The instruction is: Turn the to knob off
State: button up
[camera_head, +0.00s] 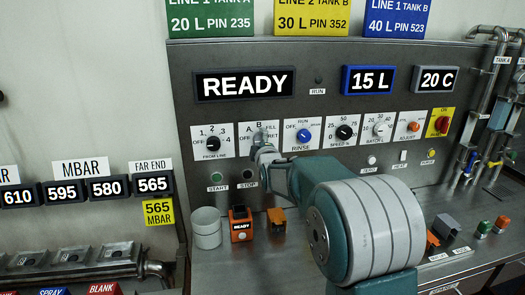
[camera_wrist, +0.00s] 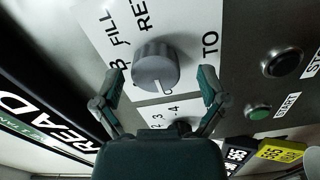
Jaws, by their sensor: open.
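The TO knob (camera_wrist: 155,66) is a round grey knob on a white plate, seen large in the wrist view. Its plate reads FILL, RET, B and TO. A pale mark on the knob points toward the bottom of that view, beside a partly hidden letter. My gripper (camera_wrist: 163,80) is open, with one finger on each side of the knob; I cannot tell whether they touch it. In the head view my gripper (camera_head: 264,152) is at this plate (camera_head: 268,130) and hides most of the knob.
A numbered FROM LINE knob (camera_head: 213,143) sits just left, and the blue RINSE knob (camera_head: 304,135) just right. START (camera_head: 216,177) and STOP (camera_head: 248,175) buttons lie below. A white cup (camera_head: 206,228) and an orange READY block (camera_head: 241,224) stand on the bench beneath.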

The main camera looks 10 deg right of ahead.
jog(key=s, duration=1.1)
jog(key=shift+a, duration=0.15)
jog(key=shift+s+f, duration=0.1)
jog(key=s+f+m+g, duration=0.3)
jog(key=s+m+g, duration=0.3)
jog(key=s, duration=1.1)
jog(key=s+f+m+g, duration=0.4)
jog(key=s+m, duration=0.5)
jog(key=s, duration=0.9)
jog(key=shift+s+d+m+g, duration=0.25)
jog(key=shift+s+m+g, duration=0.05)
jog(key=shift+g, duration=0.9)
